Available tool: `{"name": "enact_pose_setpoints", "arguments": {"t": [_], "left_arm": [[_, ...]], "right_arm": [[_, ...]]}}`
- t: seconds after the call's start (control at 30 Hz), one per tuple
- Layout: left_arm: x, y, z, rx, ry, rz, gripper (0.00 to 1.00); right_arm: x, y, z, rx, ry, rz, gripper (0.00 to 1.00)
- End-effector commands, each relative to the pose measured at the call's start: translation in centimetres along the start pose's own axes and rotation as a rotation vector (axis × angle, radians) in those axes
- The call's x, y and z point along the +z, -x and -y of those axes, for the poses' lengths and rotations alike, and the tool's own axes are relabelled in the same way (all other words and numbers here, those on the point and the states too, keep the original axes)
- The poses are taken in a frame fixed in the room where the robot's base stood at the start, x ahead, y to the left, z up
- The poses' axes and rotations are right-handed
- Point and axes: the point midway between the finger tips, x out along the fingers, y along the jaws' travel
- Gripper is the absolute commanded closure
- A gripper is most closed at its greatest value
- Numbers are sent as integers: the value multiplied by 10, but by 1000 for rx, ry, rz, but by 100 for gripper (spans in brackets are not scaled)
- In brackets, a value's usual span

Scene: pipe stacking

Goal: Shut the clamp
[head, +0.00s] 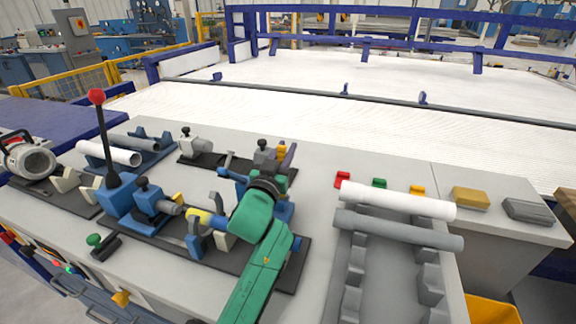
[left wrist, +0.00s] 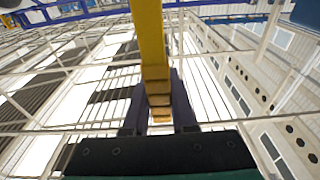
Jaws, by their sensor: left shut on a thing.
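My left gripper (head: 286,157) is at the end of the green arm, above the dark base plate at the table's middle. Its dark fingers point up and are shut on a yellow handle (head: 281,150). In the left wrist view the yellow handle (left wrist: 152,50) runs from the top edge down between the fingers (left wrist: 159,108). The blue clamp body (head: 285,213) is largely hidden behind my green wrist. My right gripper is in neither view.
A blue fixture (head: 120,203) with a tall red-knobbed lever (head: 97,97) stands left. White (head: 398,200) and grey (head: 398,229) pipes lie across a rack at right. Small red, green and yellow blocks lie behind them. A grey vise (head: 195,147) stands farther back.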

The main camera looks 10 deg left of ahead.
Motion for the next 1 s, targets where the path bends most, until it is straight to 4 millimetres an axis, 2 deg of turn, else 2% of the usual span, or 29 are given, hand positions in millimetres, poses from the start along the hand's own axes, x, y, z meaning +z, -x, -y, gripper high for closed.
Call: {"name": "enact_pose_setpoints", "arguments": {"t": [0.03,0.2,0.67,0.7,0.77,1.0], "left_arm": [[8,4,0,-1,2,-15,100],[3,9,0,-1,2,-64,100],[-1,10,0,0,1,-81,100],[-1,10,0,0,1,-81,68],[-2,10,0,0,1,-81,45],[-3,10,0,0,0,-84,45]], "right_arm": [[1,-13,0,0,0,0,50],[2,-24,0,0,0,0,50],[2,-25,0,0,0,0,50],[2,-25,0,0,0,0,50],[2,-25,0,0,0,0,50],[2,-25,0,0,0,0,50]]}}
